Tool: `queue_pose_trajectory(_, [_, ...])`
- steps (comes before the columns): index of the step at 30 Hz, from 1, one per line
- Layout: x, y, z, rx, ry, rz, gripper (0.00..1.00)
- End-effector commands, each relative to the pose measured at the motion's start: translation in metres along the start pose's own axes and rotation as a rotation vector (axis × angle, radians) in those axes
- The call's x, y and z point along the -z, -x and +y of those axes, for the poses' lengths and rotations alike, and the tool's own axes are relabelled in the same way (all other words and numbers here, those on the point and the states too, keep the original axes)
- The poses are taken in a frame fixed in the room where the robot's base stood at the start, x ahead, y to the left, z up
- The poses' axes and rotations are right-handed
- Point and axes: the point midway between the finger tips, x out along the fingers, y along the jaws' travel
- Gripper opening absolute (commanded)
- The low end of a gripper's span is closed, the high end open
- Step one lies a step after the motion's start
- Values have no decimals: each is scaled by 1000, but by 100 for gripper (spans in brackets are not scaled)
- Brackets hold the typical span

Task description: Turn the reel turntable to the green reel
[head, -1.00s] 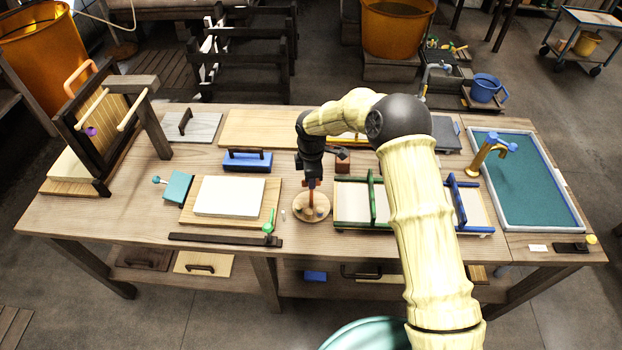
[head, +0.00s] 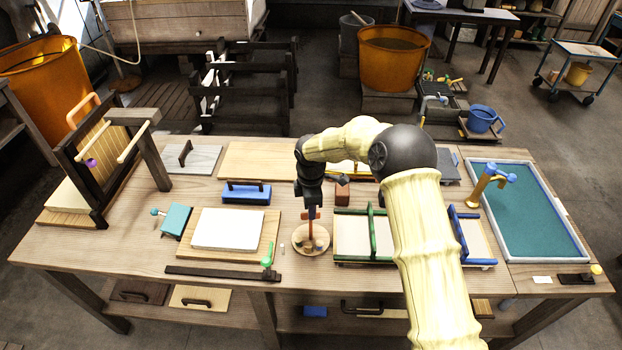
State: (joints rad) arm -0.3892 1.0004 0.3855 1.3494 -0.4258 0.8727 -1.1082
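The reel turntable (head: 318,247) is a small round wooden disc near the front edge of the bench, right of the white slab. Small pieces on it are partly hidden, and I cannot make out a green reel among them. My gripper (head: 310,222) points down over the back part of the disc, with reddish-orange parts at its lower end. It is too small to tell whether its fingers are open or shut, or whether they touch anything on the disc.
A white slab (head: 228,229) on a board lies left of the disc, with a green-handled tool (head: 267,256) at its near corner. A green-barred frame (head: 350,236) stands close on the right. A red-brown block (head: 342,194) stands behind. Bare bench lies in front.

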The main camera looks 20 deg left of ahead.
Motion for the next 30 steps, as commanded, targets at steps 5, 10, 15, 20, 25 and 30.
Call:
queue_pose_trajectory(5, [0, 34, 1, -5, -1, 1, 33])
queue_pose_trajectory(10, [-1, 69, 1, -5, -1, 0, 33])
queue_pose_trajectory(15, [0, 103, 1, -5, -1, 1, 33])
queue_pose_trajectory(20, [0, 132, 1, -4, 0, 0, 33])
queue_pose_trajectory(25, [0, 147, 0, -2, 0, 0, 33])
queue_pose_trajectory(30, [0, 149, 0, -1, 0, 0, 33])
